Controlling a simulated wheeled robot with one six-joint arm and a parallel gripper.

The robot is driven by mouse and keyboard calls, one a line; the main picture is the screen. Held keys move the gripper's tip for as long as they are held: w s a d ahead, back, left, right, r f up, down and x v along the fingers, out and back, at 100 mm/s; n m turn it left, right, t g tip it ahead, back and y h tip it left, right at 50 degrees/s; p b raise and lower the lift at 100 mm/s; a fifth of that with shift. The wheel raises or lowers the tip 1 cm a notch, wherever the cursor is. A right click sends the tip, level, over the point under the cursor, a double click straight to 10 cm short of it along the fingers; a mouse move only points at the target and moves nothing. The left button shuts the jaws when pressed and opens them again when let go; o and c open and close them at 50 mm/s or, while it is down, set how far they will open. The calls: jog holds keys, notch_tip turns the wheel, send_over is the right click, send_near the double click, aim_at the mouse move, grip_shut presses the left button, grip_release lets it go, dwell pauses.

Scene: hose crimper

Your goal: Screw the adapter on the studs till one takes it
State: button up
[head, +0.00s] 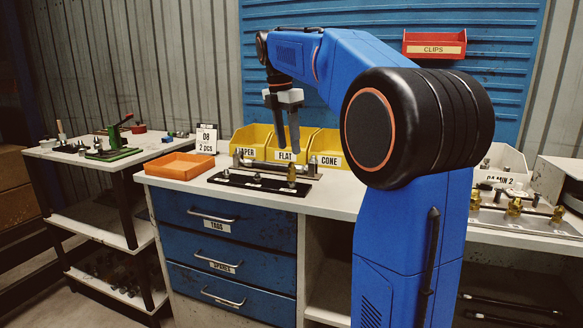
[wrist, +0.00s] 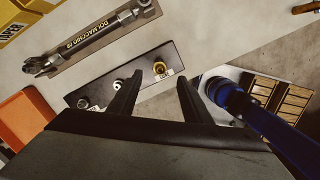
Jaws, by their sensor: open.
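A black board (head: 235,181) lies on the worktop and carries a row of upright studs. In the wrist view, two grey studs (wrist: 118,84) stand along the board (wrist: 142,82), one at its left end. A brass piece, likely the adapter (wrist: 160,67), is at its right end beside a small label I cannot read. It also shows in the head view (head: 291,174). I cannot tell whether it is threaded on a stud. My gripper (head: 287,150) points down above the board, open and empty. In the wrist view its fingertips (wrist: 159,79) are apart, near the brass piece.
A metal bar with lettering (wrist: 92,34) lies behind the board. Yellow bins (head: 285,146) stand behind that, one marked CONE. An orange tray (head: 180,166) and a "D8 2 pcs" card (head: 206,139) are at left. Fittings and a white bin (head: 500,180) are at right.

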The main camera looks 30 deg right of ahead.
aim_at(291, 163)
jog(key=f, duration=0.2)
jog(key=d+f, duration=0.1)
jog(key=f, duration=0.5)
jog(key=shift+d+f, duration=0.15)
jog(key=shift+c, duration=0.7)
grip_shut()
